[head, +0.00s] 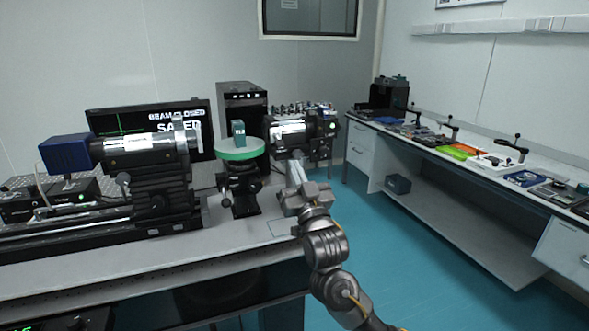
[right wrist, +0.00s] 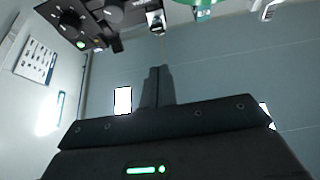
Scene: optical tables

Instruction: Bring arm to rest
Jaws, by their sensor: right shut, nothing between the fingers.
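My right arm comes in from the bottom right of the head view. Its gripper (head: 293,163) points up and away, in front of the optical table's right end. In the right wrist view its two fingers (right wrist: 159,72) stand together, shut and empty. The fingertips in the head view overlap the silver and black instrument (head: 290,128) behind; I cannot tell the gap between them. My left gripper is in neither view.
A round green-rimmed stage (head: 240,155) carrying a small teal block (head: 239,128) stands left of the gripper. A cylindrical device (head: 150,142) and a monitor (head: 118,112) are farther left. A side bench (head: 480,212) runs along the right. Blue floor (head: 400,240) is clear between.

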